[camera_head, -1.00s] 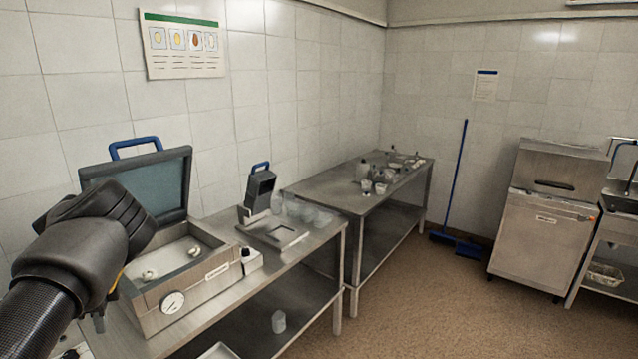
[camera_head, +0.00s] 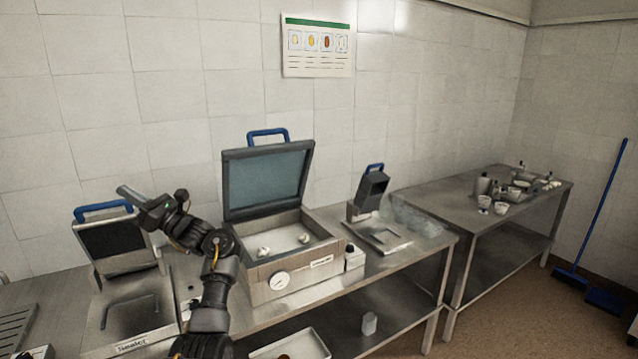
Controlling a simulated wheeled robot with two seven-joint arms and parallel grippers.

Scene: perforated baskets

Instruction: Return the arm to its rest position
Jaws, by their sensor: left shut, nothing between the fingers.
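My left arm (camera_head: 213,300) comes up from the bottom left of the head view. It bends at the wrist, and my left gripper (camera_head: 128,193) points to the upper left. The gripper is shut and holds nothing. It is raised, and in the picture it overlaps the upper right corner of a machine (camera_head: 110,245) with a blue handle. Its distance from that machine is hard to tell. My right gripper is not in view.
A steel box machine (camera_head: 300,275) stands open just right of my left arm, its lid (camera_head: 266,180) up and small white pieces inside. A smaller blue-handled device (camera_head: 370,190) and clear containers are further right. A second table (camera_head: 450,195) holds cups and bottles. A blue broom (camera_head: 603,200) leans at the right.

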